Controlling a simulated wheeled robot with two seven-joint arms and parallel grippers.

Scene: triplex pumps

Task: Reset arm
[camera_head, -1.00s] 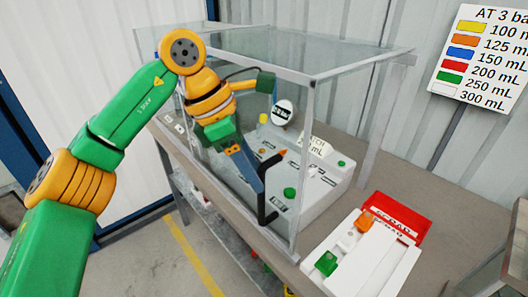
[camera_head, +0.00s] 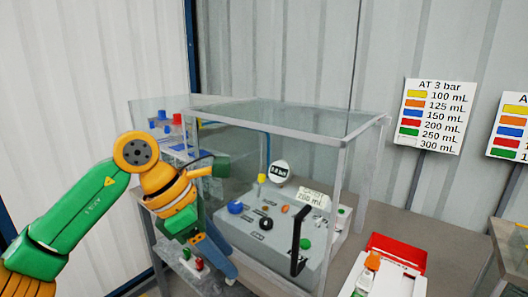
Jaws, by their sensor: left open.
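My left arm, green and orange, comes in from the left. Its blue-grey gripper (camera_head: 226,265) is open and empty at the front of the glass case (camera_head: 337,168), low and left of the black door handle (camera_head: 298,240). It is apart from the handle in the picture. Whether it touches the case front I cannot tell. Inside the case is a grey pump panel (camera_head: 285,262) with coloured knobs, a round gauge (camera_head: 279,172) reading about 3.0 bar and a label (camera_head: 312,198) showing 200 mL. My right gripper is out of view.
A white tray (camera_head: 402,285) with an orange-capped piece (camera_head: 370,264) and a red bin (camera_head: 397,252) stands right of the case. Colour-coded volume signs (camera_head: 433,115) stand behind. Another set of coloured knobs (camera_head: 177,119) shows at the case's back left.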

